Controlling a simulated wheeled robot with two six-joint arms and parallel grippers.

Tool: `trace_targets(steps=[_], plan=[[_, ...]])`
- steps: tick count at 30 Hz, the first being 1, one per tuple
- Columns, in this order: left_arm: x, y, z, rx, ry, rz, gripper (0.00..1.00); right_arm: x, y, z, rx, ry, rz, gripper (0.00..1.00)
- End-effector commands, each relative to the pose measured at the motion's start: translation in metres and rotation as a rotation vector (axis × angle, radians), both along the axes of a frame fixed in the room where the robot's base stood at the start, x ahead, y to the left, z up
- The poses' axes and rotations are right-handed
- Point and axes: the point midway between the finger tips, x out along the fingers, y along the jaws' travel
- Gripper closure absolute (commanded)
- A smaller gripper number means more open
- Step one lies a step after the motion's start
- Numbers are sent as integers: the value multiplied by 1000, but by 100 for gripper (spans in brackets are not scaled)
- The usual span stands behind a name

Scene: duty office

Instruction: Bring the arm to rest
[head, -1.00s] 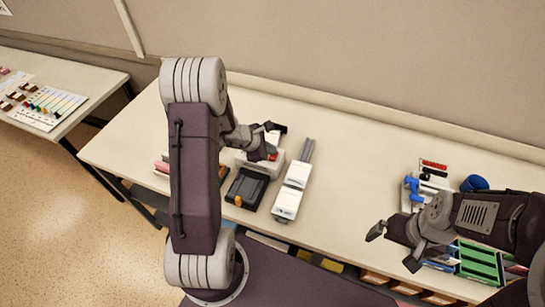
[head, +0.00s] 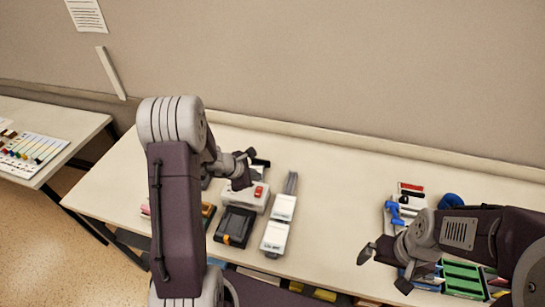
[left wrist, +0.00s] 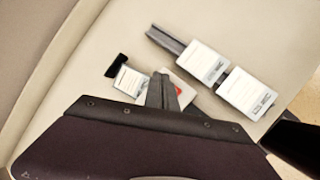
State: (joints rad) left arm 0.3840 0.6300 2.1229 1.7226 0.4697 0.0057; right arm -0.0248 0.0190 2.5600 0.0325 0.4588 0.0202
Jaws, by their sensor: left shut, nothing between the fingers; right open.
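My left arm (head: 178,205) rises at the left of the head view and bends forward over the table. Its gripper (head: 243,178) is shut and empty above a white box with a red button (head: 257,195). In the left wrist view the shut fingers (left wrist: 162,92) cover part of that box. Whether they touch it I cannot tell. My right gripper (head: 382,271) is open and empty, low at the right, over the table's front part.
On the table (head: 330,205), a black and orange device (head: 235,226) and white boxes on a grey strip (head: 276,236) lie near the left gripper. Blue, red and black items (head: 405,200) and a green tray (head: 462,280) lie near the right gripper. The table's middle is clear.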

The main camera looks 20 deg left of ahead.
Motion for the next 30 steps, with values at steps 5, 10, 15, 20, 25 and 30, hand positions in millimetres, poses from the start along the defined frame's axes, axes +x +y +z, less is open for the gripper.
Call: trace_targets(steps=[5, 10, 15, 20, 25, 30], plan=[[0, -4, -4, -1, 0, -9, 100, 0, 0, -4, 0, 0, 0, 0], [7, -66, 9, 66, -108, -216, 100, 0, 0, -47, 0, 0, 0, 0], [-71, -129, 2, 309, -135, -794, 100, 0, 0, -77, 0, 0, 0, 0], [-149, -124, -21, 580, -108, -1332, 100, 0, 0, -93, 0, 0, 0, 0], [-195, -84, -34, 776, -27, -1728, 100, 0, 0, -91, 0, 0, 0, 0], [-204, -66, -39, 840, 8, -1870, 100, 0, 0, -90, 0, 0, 0, 0]])
